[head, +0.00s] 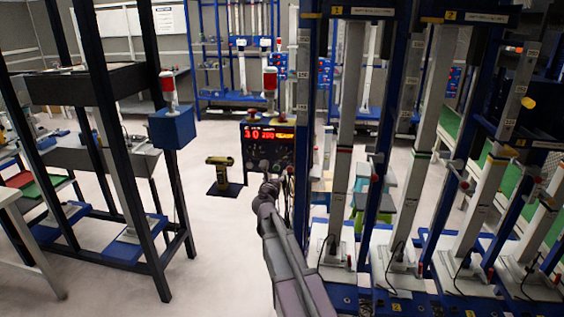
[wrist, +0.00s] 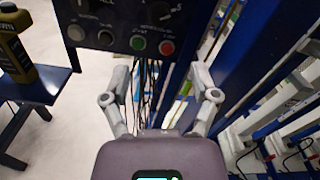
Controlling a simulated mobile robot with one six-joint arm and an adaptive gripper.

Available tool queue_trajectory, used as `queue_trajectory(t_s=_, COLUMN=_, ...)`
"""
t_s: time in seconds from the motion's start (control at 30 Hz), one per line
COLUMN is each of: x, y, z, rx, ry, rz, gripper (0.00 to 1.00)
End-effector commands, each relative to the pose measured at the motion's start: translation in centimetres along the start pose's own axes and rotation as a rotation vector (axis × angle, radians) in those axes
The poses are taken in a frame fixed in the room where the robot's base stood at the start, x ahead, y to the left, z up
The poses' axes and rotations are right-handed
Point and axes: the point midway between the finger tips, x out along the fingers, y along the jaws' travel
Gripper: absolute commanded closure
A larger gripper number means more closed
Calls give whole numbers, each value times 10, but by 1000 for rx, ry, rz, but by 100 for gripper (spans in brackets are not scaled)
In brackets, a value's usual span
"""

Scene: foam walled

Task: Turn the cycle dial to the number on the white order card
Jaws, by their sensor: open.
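A dark control box (head: 268,150) with lit red displays stands in the middle of the head view, beside a blue rack. In the wrist view, its panel (wrist: 122,33) shows two black knobs, a left one (wrist: 80,6) and a right one (wrist: 166,6), both cut by the top edge. I cannot tell which is the cycle dial, nor read its setting. My gripper (wrist: 160,78) is open and empty, its fingers spread below the panel and apart from the knobs. In the head view my gripper (head: 271,186) overlaps the panel's lower part. I cannot pick out the white order card.
Below the knobs sit a green button (wrist: 138,43) and a red button (wrist: 167,48), with black cables hanging beneath. A yellow-brown bottle (wrist: 15,45) stands on a blue stand at left. Blue rack posts (head: 302,110) stand close at right. Floor at left is open.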

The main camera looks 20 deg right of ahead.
Motion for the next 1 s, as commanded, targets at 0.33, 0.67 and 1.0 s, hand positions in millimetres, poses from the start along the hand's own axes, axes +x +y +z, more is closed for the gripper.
queue_trajectory(t_s=0.33, x=1, y=1, z=1, rx=-2, ry=-1, rz=2, gripper=23)
queue_trajectory(t_s=0.67, x=24, y=2, z=1, rx=-3, ry=-2, rz=3, gripper=23)
queue_trajectory(t_s=1.0, x=74, y=3, z=1, rx=-3, ry=-2, rz=3, gripper=23)
